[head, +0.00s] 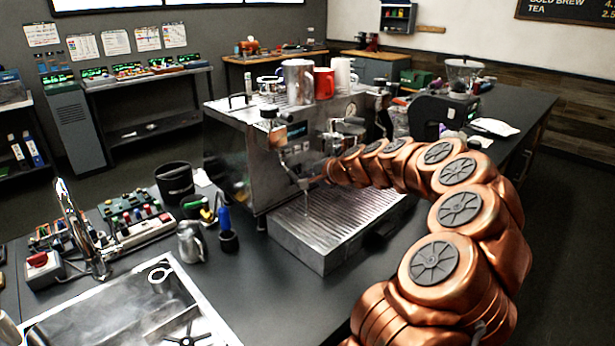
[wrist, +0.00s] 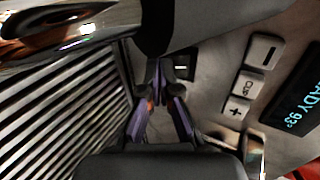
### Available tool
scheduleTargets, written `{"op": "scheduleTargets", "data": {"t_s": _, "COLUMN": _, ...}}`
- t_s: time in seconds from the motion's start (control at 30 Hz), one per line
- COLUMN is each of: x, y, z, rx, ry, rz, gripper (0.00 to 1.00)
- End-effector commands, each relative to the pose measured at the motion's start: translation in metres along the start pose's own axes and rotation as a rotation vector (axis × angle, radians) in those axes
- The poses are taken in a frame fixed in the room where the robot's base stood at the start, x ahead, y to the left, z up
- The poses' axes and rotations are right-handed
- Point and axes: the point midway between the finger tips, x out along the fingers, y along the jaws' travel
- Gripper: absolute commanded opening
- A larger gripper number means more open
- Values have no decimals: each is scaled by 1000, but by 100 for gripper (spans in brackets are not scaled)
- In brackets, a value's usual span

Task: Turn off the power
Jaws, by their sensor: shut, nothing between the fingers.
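A steel espresso machine (head: 262,160) stands on the dark counter. Its front panel (wrist: 215,95) fills the right of the wrist view, with a lit display reading "READY 93" (wrist: 298,103) and pale buttons including minus (wrist: 263,52) and plus (wrist: 238,112). A small dark switch (wrist: 182,67) with a light mark sits on the panel just beyond my fingertips. My gripper (wrist: 160,80) is shut and empty, its fingers pointing at the panel close to that switch. I cannot tell whether they touch it. In the head view my arm reaches the machine's front, and the fingertips cannot be made out.
The slatted drip tray (head: 335,222) lies below my wrist, also at left in the wrist view (wrist: 60,110). A chrome part (wrist: 70,30) hangs close at upper left there. A red-knobbed box (head: 42,268), a sink (head: 120,315) and a steel pitcher (head: 190,243) stand left.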

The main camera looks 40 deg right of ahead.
Motion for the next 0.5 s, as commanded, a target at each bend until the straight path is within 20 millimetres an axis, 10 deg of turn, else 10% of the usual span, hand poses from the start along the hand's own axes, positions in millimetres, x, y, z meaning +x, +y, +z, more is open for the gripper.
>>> {"op": "scheduleTargets", "data": {"t_s": 0.5, "x": 7, "y": 3, "z": 0, "rx": 0, "ry": 0, "rz": 1, "gripper": 0}}
